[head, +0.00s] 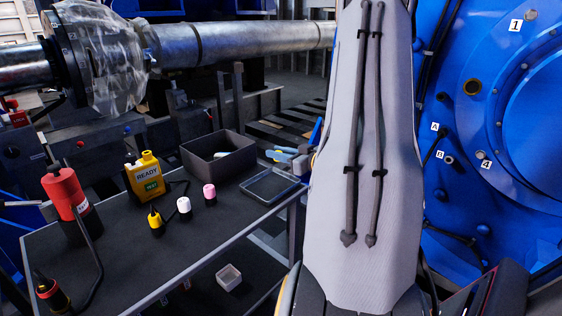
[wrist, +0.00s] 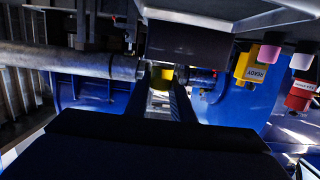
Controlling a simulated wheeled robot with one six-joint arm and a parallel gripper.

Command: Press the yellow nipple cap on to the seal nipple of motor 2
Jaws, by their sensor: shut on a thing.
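My gripper (wrist: 161,82) is shut on a small yellow thing, which I take for the yellow nipple cap (wrist: 161,75), between its fingertips in the wrist view. The fingers hide part of it. In the head view my arm fills the middle, and the gripper and cap are hidden. A blue motor (head: 455,45) stands at the right, with labels 1, 4, A and B. A small dark fitting (head: 451,160) sticks out beside label B. I cannot tell whether it is the seal nipple or which motor this is.
A dark table (head: 110,262) at the left holds a red bottle (head: 64,193), a yellow READY device (head: 144,177), a yellow-and-black piece (head: 156,223), a white piece (head: 184,207), a pink piece (head: 209,194) and a dark bin (head: 207,166). A metal pipe (head: 240,43) runs behind.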

